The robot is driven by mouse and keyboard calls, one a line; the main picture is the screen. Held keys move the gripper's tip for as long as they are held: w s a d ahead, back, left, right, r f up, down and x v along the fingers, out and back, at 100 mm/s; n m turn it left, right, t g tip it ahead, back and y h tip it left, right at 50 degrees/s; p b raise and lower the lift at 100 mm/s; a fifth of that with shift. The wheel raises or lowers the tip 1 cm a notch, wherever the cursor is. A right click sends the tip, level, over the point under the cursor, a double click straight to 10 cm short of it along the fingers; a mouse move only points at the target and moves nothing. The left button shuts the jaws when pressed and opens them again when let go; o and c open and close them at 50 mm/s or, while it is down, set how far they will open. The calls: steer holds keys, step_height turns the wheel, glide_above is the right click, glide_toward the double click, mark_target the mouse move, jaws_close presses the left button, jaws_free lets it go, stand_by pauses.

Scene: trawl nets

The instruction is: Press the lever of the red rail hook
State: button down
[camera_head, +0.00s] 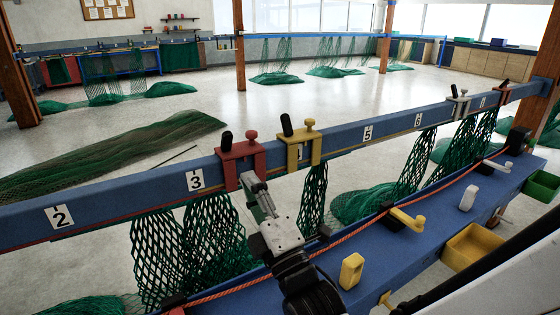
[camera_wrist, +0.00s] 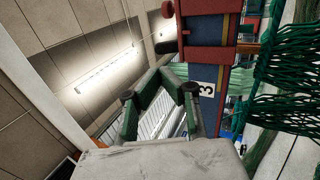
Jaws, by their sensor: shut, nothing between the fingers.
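The red rail hook (camera_head: 240,164) sits over the blue rail just right of the number 3 plate in the head view. Its black lever (camera_head: 226,141) stands up at the left and a red round knob (camera_head: 252,136) at the right. My gripper (camera_head: 250,181) is shut and empty, in front of the hook and below its top, overlapping its lower right part. In the wrist view the red hook (camera_wrist: 208,36) is at the top, with the black lever (camera_wrist: 168,46) at its left. My shut fingers (camera_wrist: 165,76) are below the lever in that picture; contact cannot be told.
A yellow hook (camera_head: 300,148) stands on the rail close to the right of the red one. Green netting (camera_head: 215,235) hangs below the rail. The blue bench (camera_head: 400,255) in front carries a yellow block (camera_head: 351,271) and a yellow-handled fitting (camera_head: 406,219).

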mark_target(227, 138)
steer(key=p+x, duration=0.1)
steer(key=x, duration=0.8)
steer(key=shift+a+r+p, duration=0.1)
steer(key=shift+p, duration=0.2)
